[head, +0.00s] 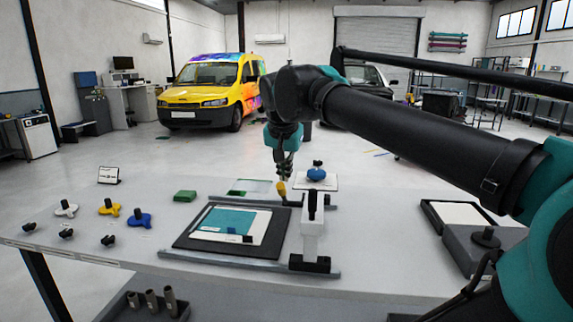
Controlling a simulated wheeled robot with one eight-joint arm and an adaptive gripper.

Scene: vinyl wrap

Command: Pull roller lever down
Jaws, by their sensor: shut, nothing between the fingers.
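A roller carriage (312,241) stands across the right part of the table frame, light grey with black ends. An upright black piece on it, which looks like the lever (313,205), rises above the carriage. The fingertips are small, so the exact gap to the carriage is hard to tell. A dark mat (186,243) holds a white and teal sheet (228,221) left of the carriage.
Knob-like tools in white, yellow and blue (140,219) stand at the table's left. A green block (185,196) lies behind the mat. A blue-knobbed tool (317,174) stands on a white plate behind the carriage. A dark tray (440,215) is at right.

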